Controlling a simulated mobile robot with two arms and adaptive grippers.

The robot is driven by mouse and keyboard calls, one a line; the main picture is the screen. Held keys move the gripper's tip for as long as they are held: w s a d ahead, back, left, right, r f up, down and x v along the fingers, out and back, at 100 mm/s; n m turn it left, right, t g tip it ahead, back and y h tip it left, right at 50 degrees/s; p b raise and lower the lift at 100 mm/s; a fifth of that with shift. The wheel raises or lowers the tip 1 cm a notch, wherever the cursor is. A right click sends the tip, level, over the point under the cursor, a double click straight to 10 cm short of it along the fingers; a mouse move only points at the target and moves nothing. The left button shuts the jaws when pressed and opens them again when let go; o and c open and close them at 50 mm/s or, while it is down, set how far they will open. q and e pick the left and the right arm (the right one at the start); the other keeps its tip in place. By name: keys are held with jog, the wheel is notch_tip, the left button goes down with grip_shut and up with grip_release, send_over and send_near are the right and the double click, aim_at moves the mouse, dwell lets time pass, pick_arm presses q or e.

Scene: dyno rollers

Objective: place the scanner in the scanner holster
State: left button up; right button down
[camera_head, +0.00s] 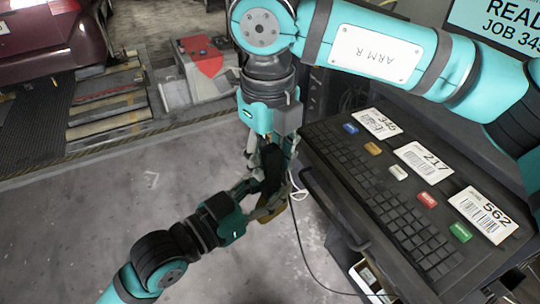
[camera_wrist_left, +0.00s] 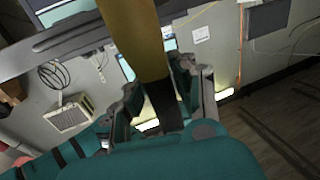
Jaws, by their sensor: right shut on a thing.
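The scanner (camera_head: 273,168), with a dark body and a yellow part, is held in the air left of the keyboard cart. My right gripper (camera_head: 268,150) reaches down from above and is shut on it. My left gripper (camera_head: 250,193) comes up from the lower left, with its fingers close around the scanner's lower end. In the left wrist view the scanner (camera_wrist_left: 140,40) shows its yellow part at the top and a dark part between my left fingers (camera_wrist_left: 163,100). These fingers look spread, one on each side. Contact is hard to tell. I cannot make out a holster.
The cart (camera_head: 318,178) carries a black keyboard (camera_head: 375,185), numbered cards (camera_head: 425,165) and several small coloured blocks (camera_head: 427,200). A monitor (camera_head: 505,25) stands behind. A cable (camera_head: 300,235) hangs beside the cart. A red car (camera_head: 50,45) stands at the back left. The floor at lower left is clear.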

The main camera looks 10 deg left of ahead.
pick_arm(q)
jog(key=o, duration=0.5)
pick_arm(e)
jog(key=shift+a, duration=0.1)
